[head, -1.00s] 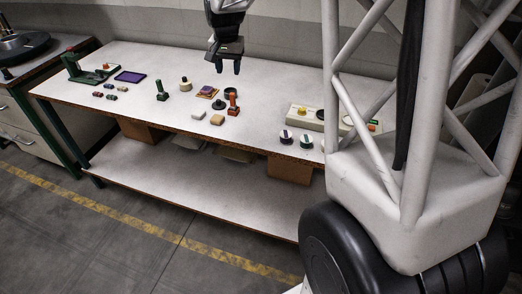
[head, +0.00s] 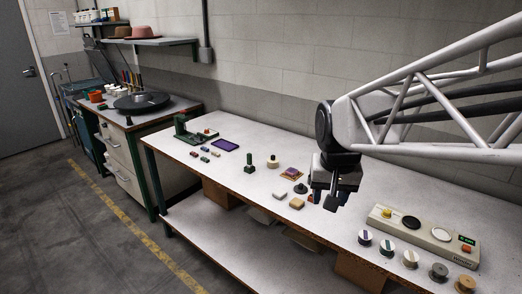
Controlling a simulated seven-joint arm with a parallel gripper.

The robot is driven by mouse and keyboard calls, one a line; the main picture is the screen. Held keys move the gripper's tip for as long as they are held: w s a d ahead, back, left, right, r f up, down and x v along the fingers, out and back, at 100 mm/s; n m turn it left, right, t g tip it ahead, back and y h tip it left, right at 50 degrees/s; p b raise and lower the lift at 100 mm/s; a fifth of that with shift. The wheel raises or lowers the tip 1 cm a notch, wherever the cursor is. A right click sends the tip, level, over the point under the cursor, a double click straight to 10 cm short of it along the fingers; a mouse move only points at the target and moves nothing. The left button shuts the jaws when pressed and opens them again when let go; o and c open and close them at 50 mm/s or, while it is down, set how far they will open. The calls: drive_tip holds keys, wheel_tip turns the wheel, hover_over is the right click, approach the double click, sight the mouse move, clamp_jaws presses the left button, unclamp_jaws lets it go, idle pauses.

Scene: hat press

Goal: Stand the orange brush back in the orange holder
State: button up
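My gripper (head: 323,198) hangs fingers-down over the middle of the long white table. Its fingers look apart, and I see nothing held between them.
On the white table (head: 235,215) are a green upright piece (head: 249,165), a purple pad (head: 225,145), pale blocks (head: 297,203), several spools (head: 365,238) and a beige control box (head: 425,235). A dark round plate (head: 142,102) is on the left bench. A shelf (head: 150,41) hangs above.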

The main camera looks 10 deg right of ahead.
drive_tip(key=s+a+f+n, duration=0.2)
drive_tip(key=s+f, duration=0.1)
drive_tip(key=s, duration=1.1)
drive_tip(key=shift+t, duration=0.3)
